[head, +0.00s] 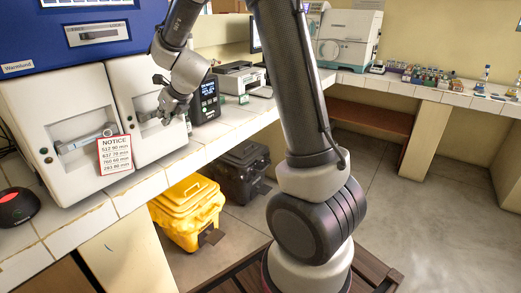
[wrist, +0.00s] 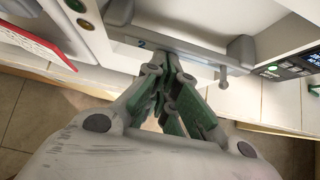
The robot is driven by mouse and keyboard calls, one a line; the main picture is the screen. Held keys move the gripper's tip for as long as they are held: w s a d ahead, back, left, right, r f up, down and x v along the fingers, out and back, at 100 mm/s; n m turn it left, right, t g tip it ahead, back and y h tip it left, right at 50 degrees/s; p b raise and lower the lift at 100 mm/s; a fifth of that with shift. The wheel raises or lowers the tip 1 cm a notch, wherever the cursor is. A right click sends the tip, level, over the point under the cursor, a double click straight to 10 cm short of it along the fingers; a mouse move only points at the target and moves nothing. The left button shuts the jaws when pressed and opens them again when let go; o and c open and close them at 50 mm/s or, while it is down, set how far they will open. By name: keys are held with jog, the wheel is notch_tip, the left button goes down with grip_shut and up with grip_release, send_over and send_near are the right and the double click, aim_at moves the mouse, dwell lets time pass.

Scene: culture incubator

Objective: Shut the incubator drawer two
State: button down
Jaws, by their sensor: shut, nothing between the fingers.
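Drawer two (head: 128,85) is the right-hand white front of the incubator in the head view. In the wrist view its white front (wrist: 198,14) fills the top, with a grey bar handle (wrist: 190,46) and a small "2" label. My gripper (head: 168,118) is in front of drawer two at handle height. In the wrist view the gripper's green-padded fingers (wrist: 168,62) are together and empty, with their tips at the handle beside the "2" label. I cannot tell whether they touch it. How far the drawer stands out is hard to judge.
The left white front (head: 45,110) has its own handle and a red-edged notice (head: 115,153). A black device with a display (head: 205,100) stands close to the right of drawer two. A red-topped device (head: 17,205) sits front left. A yellow bin (head: 188,210) stands below the counter.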

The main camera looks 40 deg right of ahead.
jog(key=shift+w+r, duration=0.25)
jog(key=v, duration=1.2)
jog(key=s+d+f+n+g, duration=0.1)
jog(key=s+f+n+g, duration=0.1)
jog(key=s+n, duration=0.6)
jog(key=s+d+f+n+g, duration=0.1)
jog(key=s+f+n+g, duration=0.2)
jog(key=n, duration=0.9)
jog(key=s+d+r+n+h, duration=0.1)
jog(key=s+d+n, duration=0.3)
jog(key=s, duration=0.6)
jog(key=s+d+r+n+h, duration=0.1)
jog(key=s+d+r+n, duration=0.2)
jog(key=s+n, duration=0.5)
jog(key=shift+s+d+t+h, duration=0.4)
jog(key=shift+s+d, duration=0.25)
jog(key=shift+s, duration=0.35)
